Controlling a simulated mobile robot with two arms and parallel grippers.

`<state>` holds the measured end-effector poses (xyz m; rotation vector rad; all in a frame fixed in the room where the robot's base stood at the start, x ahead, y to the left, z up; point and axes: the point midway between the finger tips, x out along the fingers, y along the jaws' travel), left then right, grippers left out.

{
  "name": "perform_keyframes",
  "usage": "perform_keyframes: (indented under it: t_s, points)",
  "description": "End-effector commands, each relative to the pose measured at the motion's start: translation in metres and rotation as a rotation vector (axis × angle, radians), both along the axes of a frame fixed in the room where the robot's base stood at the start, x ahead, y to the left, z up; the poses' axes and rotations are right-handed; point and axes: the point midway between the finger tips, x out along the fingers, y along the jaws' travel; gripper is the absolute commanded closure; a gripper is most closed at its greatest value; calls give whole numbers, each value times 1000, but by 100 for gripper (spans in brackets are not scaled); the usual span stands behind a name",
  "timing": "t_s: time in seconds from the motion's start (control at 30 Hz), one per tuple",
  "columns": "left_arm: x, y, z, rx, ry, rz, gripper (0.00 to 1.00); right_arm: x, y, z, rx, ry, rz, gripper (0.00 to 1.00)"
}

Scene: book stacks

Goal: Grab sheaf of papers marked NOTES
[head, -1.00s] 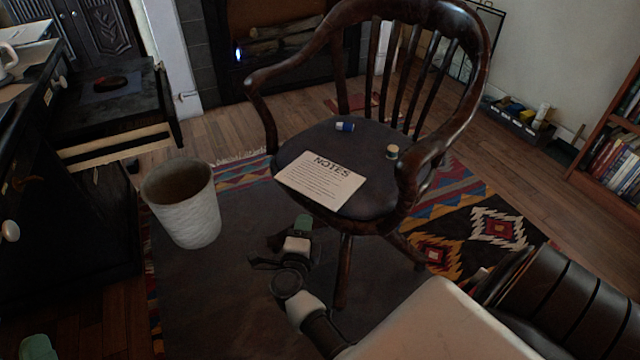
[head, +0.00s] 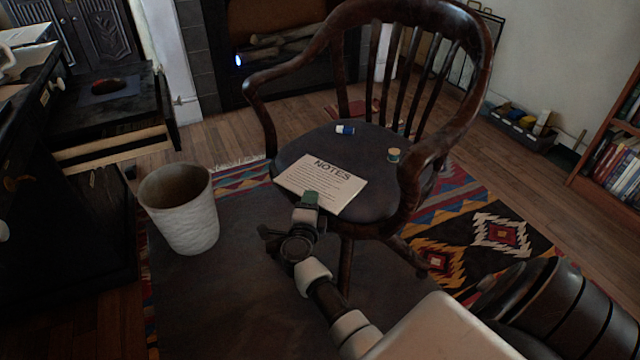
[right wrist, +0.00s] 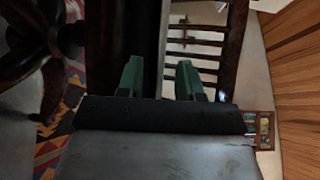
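The sheaf of papers marked NOTES (head: 322,178) lies flat on the dark seat of the wooden armchair (head: 375,190), near the front edge. My right gripper (head: 309,198) is at the front edge of the seat, and its green tip overlaps the sheaf's near edge in the head view. I cannot tell whether it touches the paper. In the right wrist view its two green fingers (right wrist: 160,80) stand apart, with the chair beyond them. I cannot clearly make out the sheaf in that view. My left gripper is out of view.
A small blue-and-white item (head: 345,129) and a small round container (head: 393,155) sit on the seat behind the sheaf. The chair's curved arms rise at both sides. A white wastebasket (head: 182,215) stands left of the chair. A black desk with an open drawer is at left.

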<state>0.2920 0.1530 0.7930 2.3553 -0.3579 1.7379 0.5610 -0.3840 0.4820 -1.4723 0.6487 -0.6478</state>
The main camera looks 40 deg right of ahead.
Motion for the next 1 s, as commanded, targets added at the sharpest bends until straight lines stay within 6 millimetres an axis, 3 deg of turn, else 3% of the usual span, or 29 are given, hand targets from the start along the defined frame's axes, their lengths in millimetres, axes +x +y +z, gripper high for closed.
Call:
perform_keyframes:
  t_s: [0.23,0.5,1.0]
  points:
    - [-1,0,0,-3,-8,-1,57,1,-1,0,1,1,0,64]
    - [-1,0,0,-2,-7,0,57,0,0,0,1,1,0,100]
    - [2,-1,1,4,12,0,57,0,0,2,1,1,0,100]
